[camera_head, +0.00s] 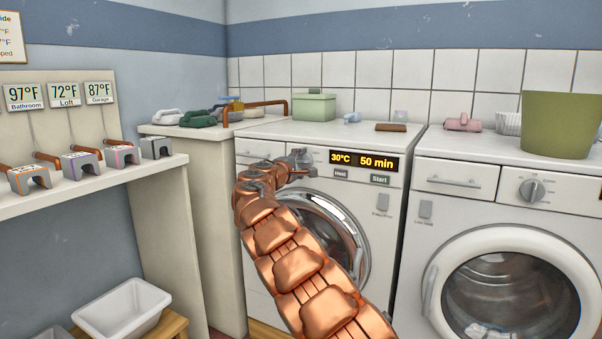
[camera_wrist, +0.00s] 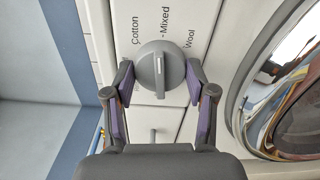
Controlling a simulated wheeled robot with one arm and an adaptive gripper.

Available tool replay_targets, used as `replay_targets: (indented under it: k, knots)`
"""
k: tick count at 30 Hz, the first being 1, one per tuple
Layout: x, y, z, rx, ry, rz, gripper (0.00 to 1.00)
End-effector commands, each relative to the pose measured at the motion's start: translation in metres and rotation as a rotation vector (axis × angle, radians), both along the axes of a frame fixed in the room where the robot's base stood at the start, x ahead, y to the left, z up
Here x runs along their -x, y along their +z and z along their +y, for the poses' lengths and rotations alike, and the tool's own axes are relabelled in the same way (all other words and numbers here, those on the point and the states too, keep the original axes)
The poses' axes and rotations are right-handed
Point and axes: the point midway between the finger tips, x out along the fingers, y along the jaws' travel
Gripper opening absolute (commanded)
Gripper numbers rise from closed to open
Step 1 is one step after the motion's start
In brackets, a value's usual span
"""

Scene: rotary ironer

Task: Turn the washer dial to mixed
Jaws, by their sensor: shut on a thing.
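The washer (camera_head: 340,137) with a lit display stands in the middle of the head view. Its display (camera_head: 364,161) reads 30°C and 50 min. The round grey dial (camera_wrist: 161,70) shows in the wrist view, with Cotton on the left, Mixed above and Wool on the right. Its white mark points up, roughly toward the Mixed label (camera_wrist: 165,25). My gripper (camera_wrist: 160,82) is shut on the dial, one finger on each side. In the head view my gripper (camera_head: 284,172) is at the washer's panel and the dial is mostly hidden.
A second machine (camera_head: 510,194) with its own dial stands to the right. A green box (camera_head: 314,107) and small items lie on the washer top. A shelf (camera_head: 95,193) with several grey clamp-like blocks is at the left. A white bin (camera_head: 124,308) sits below it.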

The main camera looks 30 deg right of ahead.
Motion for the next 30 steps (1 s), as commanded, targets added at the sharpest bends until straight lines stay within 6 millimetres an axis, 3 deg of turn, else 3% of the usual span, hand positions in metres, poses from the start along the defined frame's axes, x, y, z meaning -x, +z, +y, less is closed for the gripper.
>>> replay_targets:
  k: [9,24,25,30]
  knots:
    - [0.0001,-0.0004,-0.0003,-0.056,0.000,-0.095,0.21]
    - [0.0003,0.0007,-0.0005,-0.066,-0.001,-0.109,0.21]
    - [0.0003,0.0007,-0.0005,-0.066,-0.001,-0.109,0.57]
    - [0.0002,0.0003,-0.0004,-0.066,-0.001,-0.109,0.74]
